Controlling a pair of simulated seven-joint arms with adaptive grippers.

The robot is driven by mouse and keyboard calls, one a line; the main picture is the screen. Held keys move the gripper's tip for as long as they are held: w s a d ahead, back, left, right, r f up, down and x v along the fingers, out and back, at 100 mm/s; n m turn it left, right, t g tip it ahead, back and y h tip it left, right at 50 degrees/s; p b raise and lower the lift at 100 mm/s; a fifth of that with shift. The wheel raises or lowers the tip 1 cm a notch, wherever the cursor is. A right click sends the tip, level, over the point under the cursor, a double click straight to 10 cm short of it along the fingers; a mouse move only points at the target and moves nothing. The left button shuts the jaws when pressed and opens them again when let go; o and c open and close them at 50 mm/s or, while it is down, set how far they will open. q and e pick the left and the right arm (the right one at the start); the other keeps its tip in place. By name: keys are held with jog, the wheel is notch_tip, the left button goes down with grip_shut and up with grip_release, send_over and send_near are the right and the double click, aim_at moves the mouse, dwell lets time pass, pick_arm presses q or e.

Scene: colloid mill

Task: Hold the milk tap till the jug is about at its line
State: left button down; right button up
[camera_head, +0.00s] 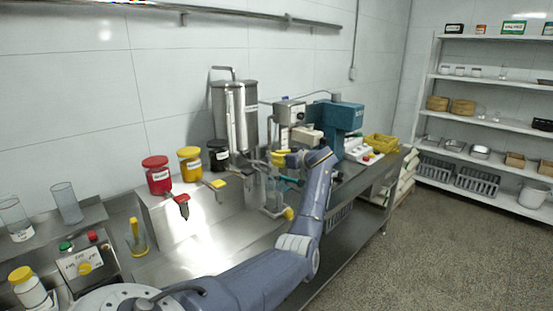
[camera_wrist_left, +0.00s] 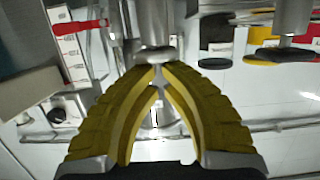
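My left gripper (camera_head: 282,158), with yellow fingers, is in front of the tall steel tank (camera_head: 235,112), above a clear jug (camera_head: 272,198) on the bench. In the left wrist view the fingertips (camera_wrist_left: 158,78) come almost together just by a metal tap part with a round collar (camera_wrist_left: 154,55). I see nothing clearly held between them, and cannot tell whether they touch the tap. No label tells me which tap is the milk one. The jug's line and fill level are too small to make out. My right gripper is not in view.
Red (camera_head: 157,175), yellow (camera_head: 189,163) and black (camera_head: 218,154) lidded containers stand left of the tank, with a red tap lever (camera_head: 180,199) and a yellow one (camera_head: 215,184) in front. A blue machine (camera_head: 340,116) stands to the right. A control box (camera_head: 80,262) is at left.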

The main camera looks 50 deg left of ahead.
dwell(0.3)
pick_arm(q)
notch_tip(320, 180, up, 4)
jog(key=shift+r, duration=0.1)
jog(key=v, duration=1)
dwell(0.9)
